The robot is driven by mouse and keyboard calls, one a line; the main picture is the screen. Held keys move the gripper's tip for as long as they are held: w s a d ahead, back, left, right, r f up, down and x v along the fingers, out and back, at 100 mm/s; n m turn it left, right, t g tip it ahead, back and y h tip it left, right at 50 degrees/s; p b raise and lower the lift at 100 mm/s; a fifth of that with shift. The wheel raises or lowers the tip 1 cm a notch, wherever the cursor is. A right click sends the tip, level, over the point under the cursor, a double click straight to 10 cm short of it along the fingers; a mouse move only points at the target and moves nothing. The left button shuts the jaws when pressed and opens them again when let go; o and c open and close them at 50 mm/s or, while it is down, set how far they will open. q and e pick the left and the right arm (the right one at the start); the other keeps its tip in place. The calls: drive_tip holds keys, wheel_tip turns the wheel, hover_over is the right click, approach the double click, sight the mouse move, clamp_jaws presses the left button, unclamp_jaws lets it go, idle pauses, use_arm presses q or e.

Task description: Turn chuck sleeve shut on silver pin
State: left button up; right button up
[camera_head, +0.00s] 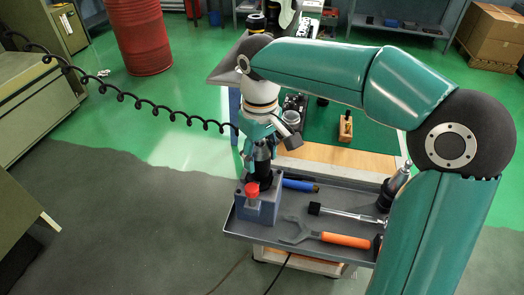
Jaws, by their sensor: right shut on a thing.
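My right gripper (260,155) reaches down from the right over the cart tray and is shut on a dark, upright cylindrical part (263,172), which looks like the chuck sleeve. The part stands at a blue-grey block (266,211) at the tray's left end. The gripper covers much of its upper part. I cannot make out the silver pin; it is hidden or too small. A red knob (252,189) sits on the block just in front of the gripper. My left gripper is not in view.
The grey tray (240,226) holds an orange-handled wrench (345,240), a black-and-silver tool (345,213), a blue handle (300,186) and a dark tool holder (387,195). A coiled black cable (130,97) hangs at left. A green-topped bench (375,133) stands behind.

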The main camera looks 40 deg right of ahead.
drive_tip(key=shift+a+m, duration=0.1)
drive_tip(key=shift+m, duration=1.6)
drive_tip(key=o, duration=1.2)
drive_tip(key=shift+c, duration=0.2)
wheel_tip(320, 180, up, 11)
drive_tip(key=shift+w+f, duration=0.1)
drive_tip(key=shift+r, duration=0.55)
